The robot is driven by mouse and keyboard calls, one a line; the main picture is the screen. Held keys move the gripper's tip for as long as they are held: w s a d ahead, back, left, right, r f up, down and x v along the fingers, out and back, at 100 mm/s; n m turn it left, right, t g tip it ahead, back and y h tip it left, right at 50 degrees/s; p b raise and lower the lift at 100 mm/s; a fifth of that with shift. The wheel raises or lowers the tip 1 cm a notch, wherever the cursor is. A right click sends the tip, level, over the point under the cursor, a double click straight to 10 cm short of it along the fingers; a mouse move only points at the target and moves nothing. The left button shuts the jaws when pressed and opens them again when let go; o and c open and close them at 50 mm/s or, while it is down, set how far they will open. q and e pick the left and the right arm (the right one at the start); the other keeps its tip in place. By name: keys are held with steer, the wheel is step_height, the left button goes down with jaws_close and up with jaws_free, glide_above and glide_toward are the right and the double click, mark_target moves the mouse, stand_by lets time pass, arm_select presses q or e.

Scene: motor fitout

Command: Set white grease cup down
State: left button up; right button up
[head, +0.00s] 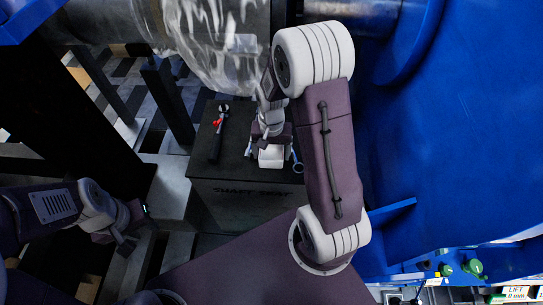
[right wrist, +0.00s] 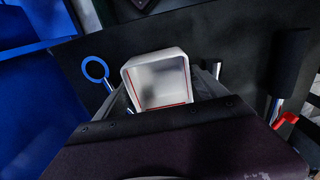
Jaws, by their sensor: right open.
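The white grease cup (head: 271,156) is a small square open-topped cup. My left gripper (head: 133,228) is at the lower left, away from the cup, with fingers apart and empty.
A tool with a blue ring end (right wrist: 96,68) lies beside the cup. A red and black tool (head: 217,124) lies to the left on the same top. A large clear shiny casing (head: 205,45) hangs above, and a big blue housing (head: 455,130) fills the right.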

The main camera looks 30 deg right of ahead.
steer(key=c, duration=1.3)
step_height(320, 180, up, 5)
steer(key=shift+w+f+p, duration=0.1)
steer(key=shift+f+p, duration=0.05)
steer(key=shift+p, duration=0.7)
steer(key=s+d+r, duration=0.1)
steer(key=s+r, duration=0.1)
steer(key=s, duration=0.1)
steer(key=s+d+r+p, duration=0.1)
steer(key=s+d+r, duration=0.1)
steer(key=s, duration=0.2)
steer(key=s+d+r+p, duration=0.1)
steer(key=s+d+r, duration=0.1)
steer(key=s, duration=0.1)
steer(key=shift+s+d+r, duration=0.15)
steer(key=shift+s, duration=0.15)
steer(key=shift+r, duration=0.1)
step_height(320, 180, up, 5)
steer(key=n+p, duration=0.6)
steer(key=p, duration=0.4)
glide_above(271, 158)
steer(key=a, duration=0.4)
steer(key=shift+s, duration=0.2)
